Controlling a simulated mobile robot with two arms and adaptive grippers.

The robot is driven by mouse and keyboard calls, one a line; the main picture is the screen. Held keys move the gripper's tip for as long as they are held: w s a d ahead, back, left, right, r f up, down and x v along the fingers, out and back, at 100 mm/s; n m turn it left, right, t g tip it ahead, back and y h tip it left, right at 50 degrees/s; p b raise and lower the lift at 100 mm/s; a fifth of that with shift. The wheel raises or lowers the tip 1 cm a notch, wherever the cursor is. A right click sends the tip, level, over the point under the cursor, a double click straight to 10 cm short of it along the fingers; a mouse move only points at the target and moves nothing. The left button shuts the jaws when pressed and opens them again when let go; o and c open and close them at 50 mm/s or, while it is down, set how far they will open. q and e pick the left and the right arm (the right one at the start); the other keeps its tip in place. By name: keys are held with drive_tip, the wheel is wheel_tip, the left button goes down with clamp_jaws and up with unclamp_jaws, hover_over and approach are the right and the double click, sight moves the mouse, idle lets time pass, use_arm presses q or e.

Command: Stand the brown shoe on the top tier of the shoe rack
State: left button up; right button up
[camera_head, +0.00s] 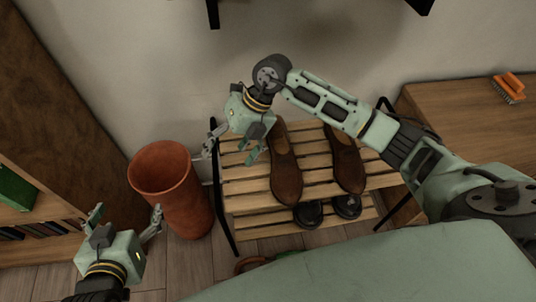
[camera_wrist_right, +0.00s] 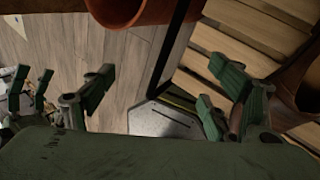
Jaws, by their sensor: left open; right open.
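The wooden-slatted shoe rack (camera_head: 320,150) stands against the wall, with black side frames. Two brown shoes stand on its top tier: a left one (camera_head: 285,170) and a right one (camera_head: 345,162), toes to the front. My right gripper (camera_head: 235,152) is open and empty at the rack's left end, just left of the left shoe; contact cannot be told. In the right wrist view its fingers are apart (camera_wrist_right: 150,105), with the rack's slats (camera_wrist_right: 240,50) and part of a brown shoe (camera_wrist_right: 295,75) at right. My left gripper (camera_head: 127,213) is open and empty, left of the rack.
A terracotta pot (camera_head: 170,185) stands left of the rack. Dark shoes (camera_head: 308,214) sit on the lower tier. A brown item (camera_head: 250,264) on the floor is mostly hidden. A bookshelf (camera_head: 40,160) is at left. A wooden cabinet (camera_head: 460,120) with an orange brush (camera_head: 509,87) is at right.

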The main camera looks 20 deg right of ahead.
drive_tip(key=s+a+r+m+t+y, duration=0.1)
drive_tip(key=s+a+r+y, duration=0.2)
drive_tip(key=a+r+y, duration=0.4)
drive_tip(key=s+a+r+y, duration=0.25)
drive_tip(key=a+r, duration=0.25)
drive_tip(key=a, duration=0.3)
drive_tip(key=w+d+r+m+t+y, duration=0.2)
drive_tip(key=r+m+t, duration=0.3)
drive_tip(key=r+t, duration=0.1)
drive_tip(key=w+d+r+m+t+y, duration=0.1)
drive_tip(key=d+r+m+t+y, duration=0.1)
drive_tip(key=r+m+t, duration=0.35)
drive_tip(key=w+d+f+m+t+h, duration=0.2)
drive_tip(key=d+m+t+h, duration=0.2)
drive_tip(key=d+m+h, duration=0.3)
drive_tip(key=w+d+f+m+t+h, duration=0.2)
drive_tip(key=d+m+t+h, duration=0.1)
drive_tip(key=d+m+h, duration=0.4)
drive_tip(key=s+d+f+m+g+h, duration=0.1)
drive_tip(key=s+f+m+g, duration=0.3)
drive_tip(key=f, duration=0.4)
drive_tip(key=s+d+f+m+g+h, duration=0.2)
drive_tip(key=s+f+m+g, duration=0.2)
drive_tip(key=f, duration=0.5)
drive_tip(key=s, duration=0.2)
drive_tip(key=shift+s+d+f, duration=0.2)
drive_tip(key=shift+s, duration=0.1)
